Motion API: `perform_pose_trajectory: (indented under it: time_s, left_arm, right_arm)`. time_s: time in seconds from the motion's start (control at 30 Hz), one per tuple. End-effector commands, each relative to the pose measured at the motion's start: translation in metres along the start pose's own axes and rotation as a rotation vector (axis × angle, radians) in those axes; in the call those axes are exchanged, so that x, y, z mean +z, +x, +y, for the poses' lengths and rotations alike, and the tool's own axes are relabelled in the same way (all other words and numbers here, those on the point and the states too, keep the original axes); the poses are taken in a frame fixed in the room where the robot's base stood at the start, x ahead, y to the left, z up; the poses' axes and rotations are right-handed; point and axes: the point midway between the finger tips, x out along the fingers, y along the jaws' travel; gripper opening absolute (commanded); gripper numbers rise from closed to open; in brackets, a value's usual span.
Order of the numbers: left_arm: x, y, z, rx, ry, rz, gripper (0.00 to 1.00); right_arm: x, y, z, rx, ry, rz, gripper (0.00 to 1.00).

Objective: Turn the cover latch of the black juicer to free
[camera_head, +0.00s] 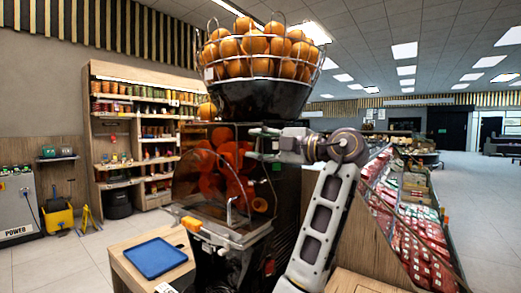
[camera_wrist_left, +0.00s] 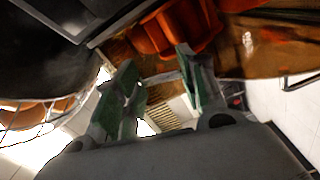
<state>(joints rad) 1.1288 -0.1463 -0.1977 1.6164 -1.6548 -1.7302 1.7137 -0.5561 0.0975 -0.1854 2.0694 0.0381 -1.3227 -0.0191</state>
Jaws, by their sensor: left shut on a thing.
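The black juicer (camera_head: 258,98) stands in the middle of the head view, with a wire basket of oranges on top. Its transparent front cover (camera_head: 190,205) lies over orange-red pressing parts (camera_head: 222,170). My left gripper (camera_head: 255,144) is at the upper right side of the cover, below the black bowl. In the left wrist view, its green-padded fingers (camera_wrist_left: 160,92) stand on both sides of a thin grey bar, which seems to be the cover latch (camera_wrist_left: 164,77). The gripper is shut on it. The latch's exact angle cannot be told. My right gripper is not in view.
A blue tray (camera_head: 155,257) lies on the wooden counter (camera_head: 122,262) at front left. A metal tap (camera_head: 231,211) sticks out from the juicer's front. A produce display (camera_head: 410,225) stands at right, and shelves (camera_head: 140,130) stand behind at left.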

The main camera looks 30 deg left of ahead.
Motion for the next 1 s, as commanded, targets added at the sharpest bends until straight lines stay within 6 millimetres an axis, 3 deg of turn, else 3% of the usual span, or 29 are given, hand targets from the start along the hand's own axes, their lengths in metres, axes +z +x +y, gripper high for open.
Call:
perform_pose_trajectory:
  time_s: [0.5, 1.0]
  left_arm:
    - [0.001, 0.0, -0.002, -0.003, -0.22, 0.001, 0.17]
    - [0.001, 0.0, -0.002, -0.004, -0.252, 0.0, 0.17]
  right_arm:
    - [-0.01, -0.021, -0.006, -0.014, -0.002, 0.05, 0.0]
    - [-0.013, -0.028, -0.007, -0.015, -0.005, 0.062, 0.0]
